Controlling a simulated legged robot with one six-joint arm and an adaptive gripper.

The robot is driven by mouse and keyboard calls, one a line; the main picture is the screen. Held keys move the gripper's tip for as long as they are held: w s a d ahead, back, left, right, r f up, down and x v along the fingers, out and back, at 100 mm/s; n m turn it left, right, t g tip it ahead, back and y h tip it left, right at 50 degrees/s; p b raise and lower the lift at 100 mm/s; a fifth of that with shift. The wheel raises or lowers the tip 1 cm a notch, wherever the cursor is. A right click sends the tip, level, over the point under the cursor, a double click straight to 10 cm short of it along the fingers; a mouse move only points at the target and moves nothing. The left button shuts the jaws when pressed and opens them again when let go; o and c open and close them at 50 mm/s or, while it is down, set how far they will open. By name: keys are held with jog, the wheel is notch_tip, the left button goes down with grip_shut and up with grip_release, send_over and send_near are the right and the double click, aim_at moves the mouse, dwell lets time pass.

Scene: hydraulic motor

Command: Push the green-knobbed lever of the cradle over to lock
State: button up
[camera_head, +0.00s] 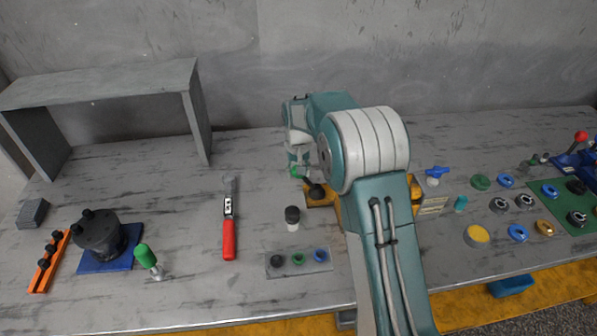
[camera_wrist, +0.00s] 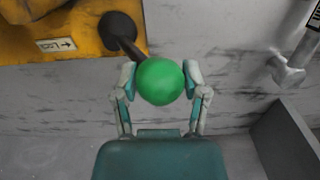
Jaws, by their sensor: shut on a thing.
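The green knob (camera_wrist: 160,82) of the lever sits between the two fingers of my gripper (camera_wrist: 160,88) in the wrist view. The fingers touch it on both sides, so my gripper is shut on it. The dark lever arm (camera_wrist: 130,46) runs from the knob up and left to a round black pivot (camera_wrist: 117,28) on the yellow cradle (camera_wrist: 88,32). A label with an arrow (camera_wrist: 57,45) is on the cradle; its text is too small to read surely. In the head view the green knob (camera_head: 295,172) shows under my gripper, and my arm hides much of the cradle (camera_head: 320,201).
A torque wrench with a red handle (camera_head: 229,238) lies left of the cradle. A black-capped bottle (camera_head: 292,218) and a tray of small parts (camera_head: 299,262) stand in front. A grey shelf (camera_head: 199,115) is at the back left. A dark motor part (camera_head: 99,236) sits further left.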

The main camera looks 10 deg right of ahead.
jog(key=o, duration=0.7)
jog(key=shift+a+f, duration=0.15)
jog(key=shift+a, duration=0.05)
jog(key=shift+r, duration=3.1)
jog(key=shift+d, duration=0.1)
